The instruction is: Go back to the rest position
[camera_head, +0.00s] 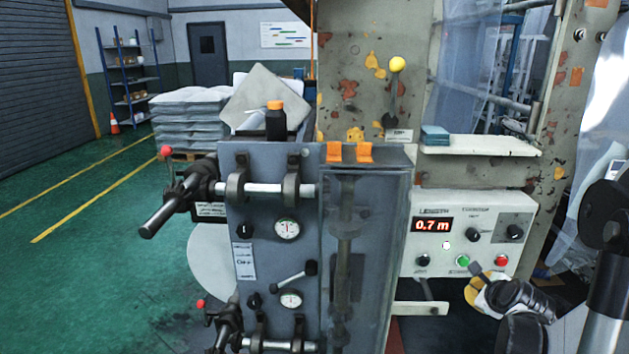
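My arm comes in from the right edge, with dark joints and a pale link. My gripper (478,272) is at the lower right, in front of the lower part of a control panel (420,258). Its dark tip is just right of and below a green button (463,261) and left of a red button (501,261). I cannot tell whether it touches the panel. The fingers are small and partly hidden, so their opening is unclear. I see nothing held. The panel's red display (432,225) reads 0.7 m.
A grey machine cabinet (262,255) with gauges and protruding handles fills the centre. A dark bottle with an orange cap (275,122) stands on top. A yellow-knobbed lever (396,80) and a small shelf (480,147) are above the panel. Green floor (90,230) is open at left.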

